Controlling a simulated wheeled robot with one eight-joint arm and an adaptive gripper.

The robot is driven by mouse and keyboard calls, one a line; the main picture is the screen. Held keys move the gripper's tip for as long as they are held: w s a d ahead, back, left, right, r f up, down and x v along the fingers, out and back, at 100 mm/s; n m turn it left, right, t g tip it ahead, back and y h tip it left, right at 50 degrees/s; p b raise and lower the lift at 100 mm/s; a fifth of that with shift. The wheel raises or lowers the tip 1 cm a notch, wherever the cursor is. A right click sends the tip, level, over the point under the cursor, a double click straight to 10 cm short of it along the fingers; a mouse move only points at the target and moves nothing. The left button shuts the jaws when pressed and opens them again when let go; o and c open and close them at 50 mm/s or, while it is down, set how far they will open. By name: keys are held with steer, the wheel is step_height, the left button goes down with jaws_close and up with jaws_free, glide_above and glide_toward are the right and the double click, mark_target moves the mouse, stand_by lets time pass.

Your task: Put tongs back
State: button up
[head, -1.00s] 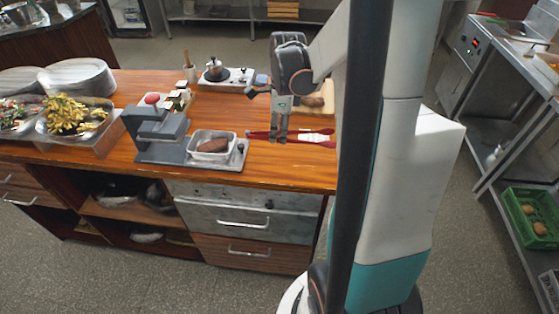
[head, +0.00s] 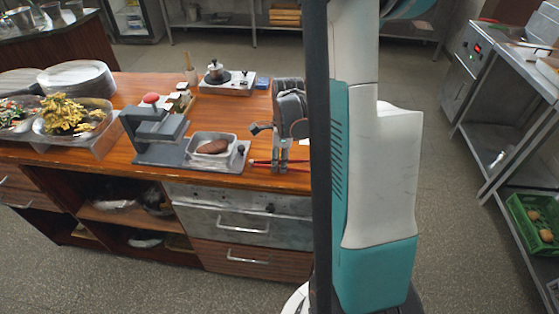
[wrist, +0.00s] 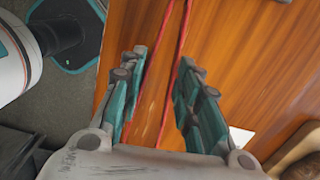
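The tongs (head: 262,162) have thin red arms and lie across the front right part of the wooden counter in the head view. I cannot tell whether they touch the counter or are just above it. My gripper (head: 280,168) points down over the counter's front edge area. The right end of the tongs is hidden behind my arm in the head view.
A grey press (head: 155,137) and a metal tray (head: 228,140) with a piece of meat (head: 213,147) stand just left of the gripper. A moka pot (head: 214,71) sits on a burner behind. Drawers (head: 240,226) are below the counter's front.

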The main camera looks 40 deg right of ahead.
steer(key=shift+f, duration=0.1)
steer(key=o, duration=0.6)
steer(key=r+p, duration=0.1)
steer(key=r, duration=0.3)
steer(key=r+p, duration=0.1)
steer(key=r, duration=0.3)
steer(key=r+p, duration=0.1)
steer(key=r, duration=0.3)
steer(key=shift+s+d+r, duration=0.1)
steer(key=shift+s+d, duration=0.25)
